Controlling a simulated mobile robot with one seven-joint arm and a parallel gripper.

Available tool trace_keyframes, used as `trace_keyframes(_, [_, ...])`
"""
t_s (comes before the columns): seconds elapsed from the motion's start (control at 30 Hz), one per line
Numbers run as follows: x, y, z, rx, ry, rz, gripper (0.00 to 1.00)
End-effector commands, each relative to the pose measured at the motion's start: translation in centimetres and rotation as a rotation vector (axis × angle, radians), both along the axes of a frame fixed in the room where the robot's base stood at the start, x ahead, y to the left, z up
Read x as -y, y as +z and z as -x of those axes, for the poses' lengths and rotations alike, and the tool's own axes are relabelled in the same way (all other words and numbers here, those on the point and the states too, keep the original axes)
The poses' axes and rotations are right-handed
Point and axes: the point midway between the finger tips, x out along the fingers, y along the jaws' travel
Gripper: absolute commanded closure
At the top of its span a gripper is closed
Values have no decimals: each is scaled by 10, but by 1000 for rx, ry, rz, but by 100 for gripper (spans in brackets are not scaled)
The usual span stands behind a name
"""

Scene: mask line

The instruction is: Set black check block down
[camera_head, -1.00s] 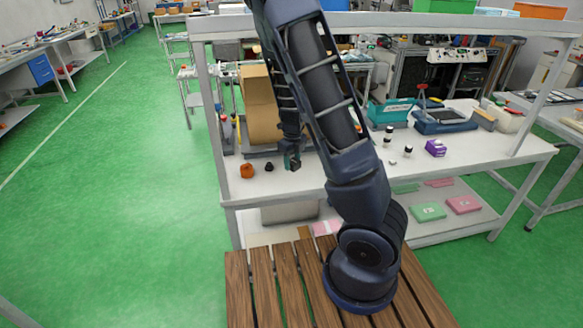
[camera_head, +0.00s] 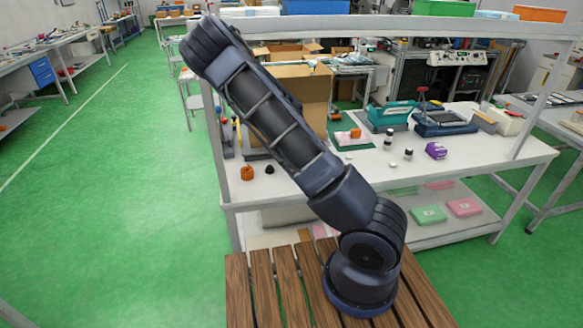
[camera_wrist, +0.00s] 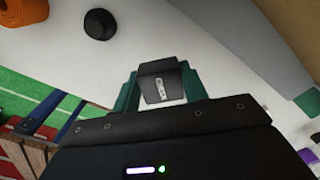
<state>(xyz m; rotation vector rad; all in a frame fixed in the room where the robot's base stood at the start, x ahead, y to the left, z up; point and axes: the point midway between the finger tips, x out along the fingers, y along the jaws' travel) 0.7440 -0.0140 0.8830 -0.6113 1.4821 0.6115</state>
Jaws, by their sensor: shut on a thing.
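My gripper (camera_wrist: 161,78) shows in the wrist view with its two green fingers on either side of a small black block (camera_wrist: 152,92). In the head view my arm crosses in front of the white workbench (camera_head: 300,190), and my gripper and the block are hidden there.
A black round knob-like object (camera_wrist: 99,23) and an orange object (camera_wrist: 22,12) lie on the table; the head view shows them (camera_head: 269,169) (camera_head: 247,172) at its front left. A cardboard box (camera_head: 315,95) stands behind.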

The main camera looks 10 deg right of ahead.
Motion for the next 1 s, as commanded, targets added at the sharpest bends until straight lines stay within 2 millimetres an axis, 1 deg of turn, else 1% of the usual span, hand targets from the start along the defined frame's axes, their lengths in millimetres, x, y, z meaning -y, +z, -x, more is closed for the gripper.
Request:
trace_keyframes(0.2, [1, -25, -1, -2, 3, 2, 81])
trace_keyframes(0.4, [1, -44, -1, 0, 3, 1, 81])
trace_keyframes(0.5, [1, -47, -1, 1, 4, 1, 81])
trace_keyframes(0.9, [1, -50, -1, 1, 3, 1, 81])
trace_keyframes(0.93, [1, -50, -1, 1, 3, 1, 55])
trace_keyframes(1.0, [1, -50, -1, 1, 3, 1, 41])
